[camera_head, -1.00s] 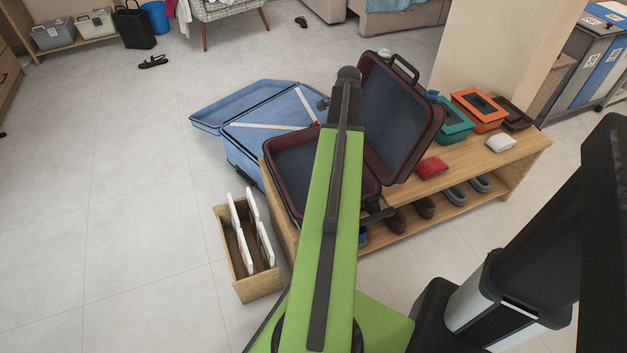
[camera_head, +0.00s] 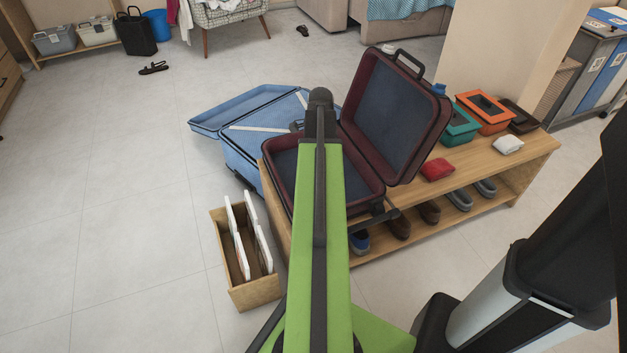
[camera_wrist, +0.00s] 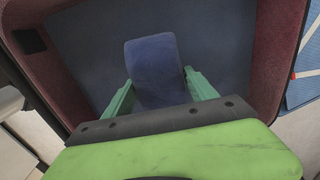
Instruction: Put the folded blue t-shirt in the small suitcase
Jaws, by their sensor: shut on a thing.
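The small suitcase (camera_head: 372,168) is maroon with a blue-grey lining. It lies open on the left end of the wooden bench, lid raised to the right. The folded blue t-shirt (camera_wrist: 153,62) is a dark blue, rounded bundle between the green fingers of my gripper (camera_wrist: 160,88) in the wrist view. My gripper is shut on it. Behind the shirt are the suitcase's lining (camera_wrist: 222,45) and maroon walls, so the shirt is over or inside the suitcase's base; I cannot tell if it touches the bottom. In the head view my arm hides gripper and shirt.
A larger light-blue suitcase (camera_head: 240,150) lies open on the floor behind. The bench (camera_head: 480,170) holds a red cloth (camera_head: 437,169), a white cloth (camera_head: 508,145) and lidded boxes; shoes are below. A wooden box (camera_head: 248,290) with white panels stands at front left.

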